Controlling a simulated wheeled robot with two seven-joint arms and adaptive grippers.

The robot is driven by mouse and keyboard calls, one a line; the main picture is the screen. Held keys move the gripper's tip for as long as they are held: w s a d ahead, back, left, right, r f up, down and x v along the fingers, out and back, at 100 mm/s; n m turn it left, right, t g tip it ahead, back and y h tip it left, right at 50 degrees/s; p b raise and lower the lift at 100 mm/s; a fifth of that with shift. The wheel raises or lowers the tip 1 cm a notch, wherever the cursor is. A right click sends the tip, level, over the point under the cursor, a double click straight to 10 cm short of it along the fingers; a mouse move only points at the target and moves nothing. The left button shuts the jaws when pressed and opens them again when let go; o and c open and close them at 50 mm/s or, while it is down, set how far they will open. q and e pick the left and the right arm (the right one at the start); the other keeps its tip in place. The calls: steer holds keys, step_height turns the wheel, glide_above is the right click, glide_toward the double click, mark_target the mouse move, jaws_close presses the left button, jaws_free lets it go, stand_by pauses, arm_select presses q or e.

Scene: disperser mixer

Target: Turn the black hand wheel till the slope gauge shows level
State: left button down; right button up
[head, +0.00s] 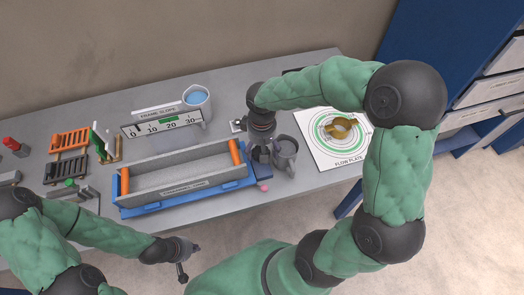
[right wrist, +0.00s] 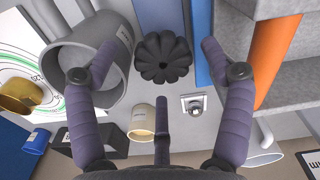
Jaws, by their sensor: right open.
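The slope gauge (head: 160,117), lettered "FRAME SLOPE", stands behind the blue frame (head: 190,199). Its scale runs from 0 to 30 with a green band; a dark pointer appears to be near the low end. The black hand wheel (right wrist: 164,60) is a lobed knob in the right wrist view, ahead of and between my right gripper's fingers (right wrist: 150,72). These are spread and appear clear of the wheel. In the head view my right wrist mostly hides the wheel. My left gripper (head: 187,260) is open and empty in front of the bench.
A grey mug (head: 286,150) stands close beside my right gripper; it also shows large in the right wrist view (right wrist: 88,75). A grey trough (head: 180,175) with orange ends rests on the frame. A flow plate (head: 330,155) lies right; a cup (head: 196,101) stands behind.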

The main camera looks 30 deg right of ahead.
step_height(320, 180, up, 10)
stand_by(0.4)
steer(key=shift+s+a, duration=0.1)
